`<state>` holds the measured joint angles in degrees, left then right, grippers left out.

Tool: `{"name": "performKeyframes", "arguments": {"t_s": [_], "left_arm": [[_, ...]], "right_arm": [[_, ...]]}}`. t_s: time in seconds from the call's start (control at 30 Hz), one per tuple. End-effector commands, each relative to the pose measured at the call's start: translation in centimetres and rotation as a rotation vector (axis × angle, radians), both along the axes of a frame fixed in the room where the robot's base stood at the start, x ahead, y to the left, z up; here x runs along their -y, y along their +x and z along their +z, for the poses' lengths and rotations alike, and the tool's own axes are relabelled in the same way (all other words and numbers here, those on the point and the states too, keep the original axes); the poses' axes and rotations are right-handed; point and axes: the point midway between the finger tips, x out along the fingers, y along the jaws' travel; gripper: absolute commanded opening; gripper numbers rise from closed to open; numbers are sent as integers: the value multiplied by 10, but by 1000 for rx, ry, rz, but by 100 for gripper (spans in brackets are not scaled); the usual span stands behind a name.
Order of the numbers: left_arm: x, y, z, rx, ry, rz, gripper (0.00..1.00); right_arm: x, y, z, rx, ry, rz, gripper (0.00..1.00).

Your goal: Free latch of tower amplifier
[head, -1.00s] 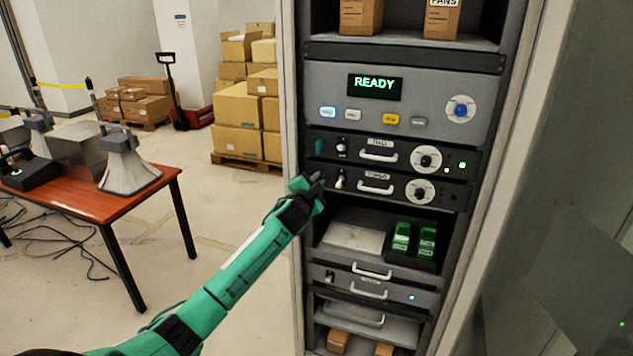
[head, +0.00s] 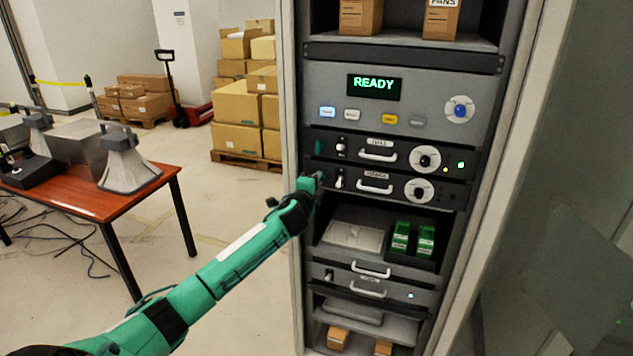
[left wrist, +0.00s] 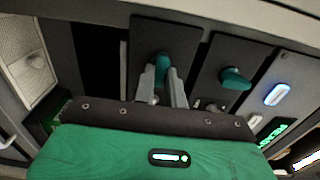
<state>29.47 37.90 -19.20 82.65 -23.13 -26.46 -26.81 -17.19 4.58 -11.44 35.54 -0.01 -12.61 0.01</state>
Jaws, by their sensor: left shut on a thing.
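The lower of two dark amplifiers (head: 400,196) in the rack has a label too blurred to read surely. Its green latch (left wrist: 162,67) is at its left end, hidden behind my gripper in the head view. My left gripper (head: 317,181) is at that end; in the left wrist view its fingers (left wrist: 163,84) are shut on the latch from both sides. The held latch points along the fingers there, while the upper amplifier's green latch (left wrist: 235,78) lies crosswise. That upper latch (head: 319,147) stands upright in the head view. My right gripper is not in view.
The rack also holds a READY panel (head: 342,84) above, and an open shelf with green modules (head: 400,237) below. A red-brown table (head: 130,196) stands to the left. Cartons (head: 236,104) stand behind. Floor between table and rack is clear.

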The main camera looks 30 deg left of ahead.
Motion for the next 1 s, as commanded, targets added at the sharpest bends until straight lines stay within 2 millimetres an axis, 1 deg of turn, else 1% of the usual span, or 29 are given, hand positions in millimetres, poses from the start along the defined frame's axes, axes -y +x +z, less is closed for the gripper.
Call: {"name": "performKeyframes", "arguments": {"t_s": [0.43,0.47,0.5,0.57,0.87,1.0], "left_arm": [[0,0,0,-3,11,0,0],[0,0,0,-3,11,0,17],[0,0,0,-3,11,0,24],[0,0,0,-2,10,0,35],[0,-1,-1,-2,9,0,35],[2,-8,-2,-3,9,0,35]], "right_arm": [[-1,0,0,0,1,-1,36],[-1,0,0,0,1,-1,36],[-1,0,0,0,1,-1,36],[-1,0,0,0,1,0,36],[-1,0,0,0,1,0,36],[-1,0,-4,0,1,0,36]]}}
